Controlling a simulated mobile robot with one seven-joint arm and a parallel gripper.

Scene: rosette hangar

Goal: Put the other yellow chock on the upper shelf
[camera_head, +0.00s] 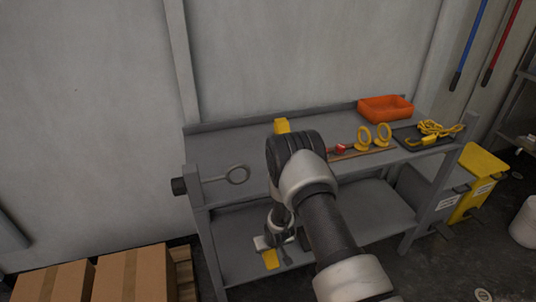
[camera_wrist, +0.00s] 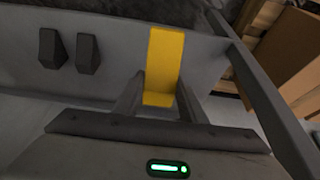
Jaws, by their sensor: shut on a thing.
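My gripper (camera_head: 270,243) is down at the lower shelf (camera_head: 375,208), at its left end. It is shut on a yellow chock (camera_head: 271,259). In the wrist view, the chock (camera_wrist: 165,55) stands between the two fingers (camera_wrist: 162,88) and reaches past their tips. I cannot tell whether it still touches the lower shelf. Another yellow block (camera_head: 282,125), probably the first chock, sits at the back of the upper shelf (camera_head: 225,150), partly hidden behind my arm.
Two dark blocks (camera_wrist: 88,54) stand on the lower shelf beside the held chock. Cardboard boxes (camera_head: 130,274) stand left.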

